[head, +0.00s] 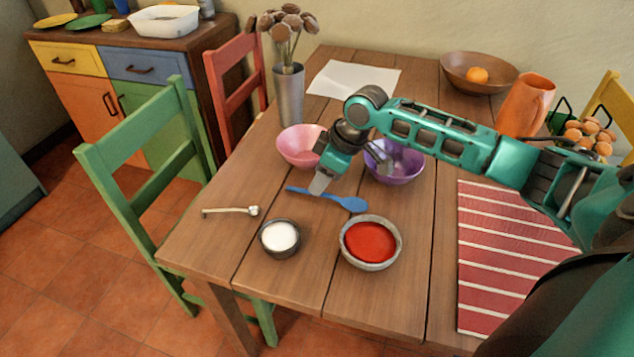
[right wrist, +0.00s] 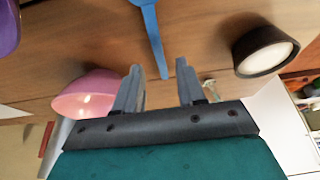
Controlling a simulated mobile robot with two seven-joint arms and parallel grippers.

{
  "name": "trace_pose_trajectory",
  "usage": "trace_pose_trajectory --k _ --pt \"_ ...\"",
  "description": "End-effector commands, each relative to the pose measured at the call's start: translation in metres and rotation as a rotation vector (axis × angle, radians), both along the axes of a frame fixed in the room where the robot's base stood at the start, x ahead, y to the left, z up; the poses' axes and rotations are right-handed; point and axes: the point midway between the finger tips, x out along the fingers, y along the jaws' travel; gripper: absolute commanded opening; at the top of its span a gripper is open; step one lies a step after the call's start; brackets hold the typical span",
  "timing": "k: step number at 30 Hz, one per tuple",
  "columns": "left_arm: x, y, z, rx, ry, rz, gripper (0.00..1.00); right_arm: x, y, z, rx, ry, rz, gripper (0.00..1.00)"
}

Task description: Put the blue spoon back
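The blue spoon (head: 345,202) lies on the wooden table, its bowl to the right and its handle to the left. In the right wrist view the spoon's handle (right wrist: 150,35) points down, and its end shows between my fingertips. My right gripper (head: 320,185) is open and empty, just above the handle; the fingers (right wrist: 158,75) are apart, and I cannot tell whether they touch the spoon. The pink bowl (head: 296,150) and purple bowl (head: 405,170) stand behind it, the purple one partly hidden by my arm. My left gripper is not in view.
A dark bowl with white contents (head: 280,238), a grey bowl of red contents (head: 370,243) and a pale spoon (head: 230,211) are nearer the front. A metal vase (head: 289,95) stands behind left. A striped mat (head: 500,265) lies right.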

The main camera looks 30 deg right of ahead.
Motion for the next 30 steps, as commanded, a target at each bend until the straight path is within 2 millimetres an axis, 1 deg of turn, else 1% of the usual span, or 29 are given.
trace_pose_trajectory --k 1,6,9,12,18,30 --pt "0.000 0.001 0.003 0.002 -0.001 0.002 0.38 -0.003 -0.004 0.014 -0.003 -0.003 0.000 0.39" --pt "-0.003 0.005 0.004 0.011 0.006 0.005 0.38 -0.014 -0.013 0.048 -0.002 -0.002 -0.001 0.39" --pt "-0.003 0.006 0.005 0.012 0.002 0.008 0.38 -0.019 -0.017 0.063 -0.001 -0.001 0.001 0.39" --pt "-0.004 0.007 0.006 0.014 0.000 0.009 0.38 -0.023 -0.020 0.074 -0.001 0.000 0.000 0.39" --pt "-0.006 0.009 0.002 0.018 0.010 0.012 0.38 -0.026 -0.022 0.082 -0.001 0.001 0.001 0.39" --pt "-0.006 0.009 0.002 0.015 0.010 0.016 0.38 -0.026 -0.022 0.082 0.001 0.001 0.000 0.39"
